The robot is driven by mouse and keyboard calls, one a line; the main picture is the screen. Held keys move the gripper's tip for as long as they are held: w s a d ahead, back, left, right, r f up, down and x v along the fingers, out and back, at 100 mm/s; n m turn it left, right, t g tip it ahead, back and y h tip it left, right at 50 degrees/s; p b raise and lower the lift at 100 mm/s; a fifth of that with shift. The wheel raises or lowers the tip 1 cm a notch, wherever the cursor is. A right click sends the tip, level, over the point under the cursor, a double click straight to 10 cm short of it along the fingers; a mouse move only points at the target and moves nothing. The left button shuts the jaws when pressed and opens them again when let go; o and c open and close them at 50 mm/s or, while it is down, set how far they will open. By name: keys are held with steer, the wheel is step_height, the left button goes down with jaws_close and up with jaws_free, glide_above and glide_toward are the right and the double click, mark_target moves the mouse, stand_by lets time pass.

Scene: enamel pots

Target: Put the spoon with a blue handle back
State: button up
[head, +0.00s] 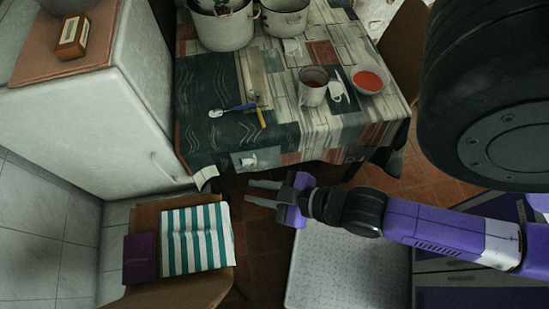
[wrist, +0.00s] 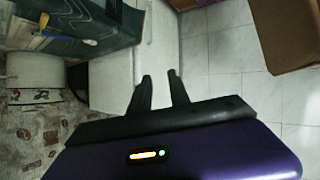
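The spoon with a blue handle (head: 238,108) lies on the patterned tablecloth near the table's front left, its bowl end pointing left. A yellow-handled utensil (head: 261,117) lies against or across its right end; I cannot tell which. The spoon also shows small at the upper left of the wrist view (wrist: 68,38). My gripper (head: 249,192) is open and empty, off the table's front edge and apart from the spoon. Its two fingers (wrist: 159,76) show with a gap between them in the wrist view. A white pot (head: 222,30) at the back of the table has utensils in it.
A second white pot (head: 285,20), a mug (head: 312,92) and a bowl of red contents (head: 370,79) stand on the table (head: 285,133). A white cabinet (head: 130,120) borders it on the left. A chair with a striped cloth (head: 197,240) and purple book (head: 141,258) stands in front.

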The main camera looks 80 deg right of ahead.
steer(key=s+a+r+t+y, duration=0.1)
steer(key=s+r, duration=0.1)
steer(key=r, duration=0.3)
steer(key=s+a+r+t+y, duration=0.1)
steer(key=s+a+r, duration=0.1)
steer(key=r, duration=0.4)
steer(key=shift+s+a+r+m+t, duration=0.2)
steer(key=shift+s+a+m+t, duration=0.1)
steer(key=shift+t, duration=0.1)
step_height(320, 180, down, 3)
steer(key=b, duration=0.3)
steer(key=shift+d+f, duration=0.1)
steer(key=shift+f, duration=0.1)
